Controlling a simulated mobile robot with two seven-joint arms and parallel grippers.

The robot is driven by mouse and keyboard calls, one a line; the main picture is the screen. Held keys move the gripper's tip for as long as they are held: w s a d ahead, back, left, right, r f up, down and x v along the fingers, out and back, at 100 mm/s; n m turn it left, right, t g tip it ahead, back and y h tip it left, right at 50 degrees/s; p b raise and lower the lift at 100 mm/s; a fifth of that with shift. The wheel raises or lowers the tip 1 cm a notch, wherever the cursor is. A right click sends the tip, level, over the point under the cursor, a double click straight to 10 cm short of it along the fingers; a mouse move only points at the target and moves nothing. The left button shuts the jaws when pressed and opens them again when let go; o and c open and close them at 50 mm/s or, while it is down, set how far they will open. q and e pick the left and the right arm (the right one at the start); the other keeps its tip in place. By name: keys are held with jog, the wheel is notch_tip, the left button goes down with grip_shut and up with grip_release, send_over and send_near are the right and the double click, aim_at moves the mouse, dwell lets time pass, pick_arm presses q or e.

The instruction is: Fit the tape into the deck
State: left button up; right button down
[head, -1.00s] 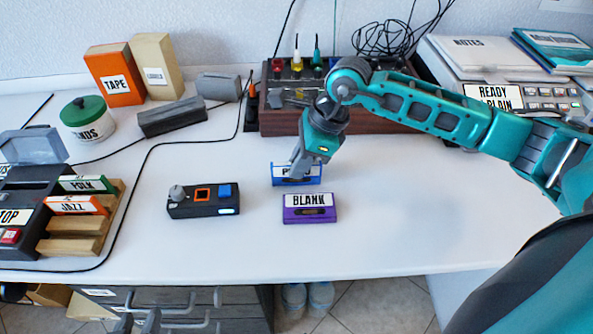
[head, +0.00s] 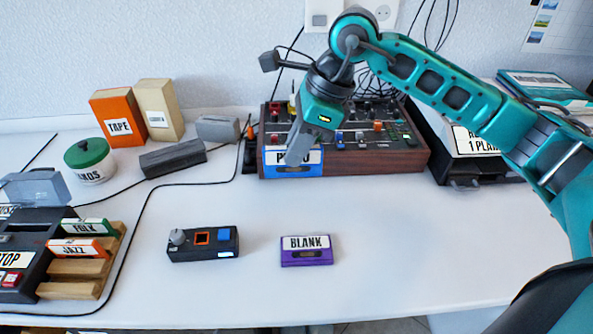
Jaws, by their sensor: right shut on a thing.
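My right gripper (head: 298,158) is shut on a blue tape (head: 308,169). Its label is partly hidden by the fingers; the letters "P" and "O" show. The tape is held upright above the table, in front of the mixer. A purple tape marked BLANK (head: 306,252) lies on the table below it. The dark deck (head: 14,238) is at the left edge, partly cut off, with a clear raised lid (head: 37,188) and a STOP label. My left gripper is not in view.
A wooden rack (head: 82,268) beside the deck holds a green FOLK tape (head: 84,227) and an orange JAZZ tape (head: 76,248). The mixer (head: 350,158) stands behind. A cable crosses the left side.

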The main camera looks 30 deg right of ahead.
notch_tip(320, 180, up, 6)
jog(key=shift+f+p, duration=0.25)
jog(key=shift+p, duration=0.05)
jog(key=shift+a, duration=0.1)
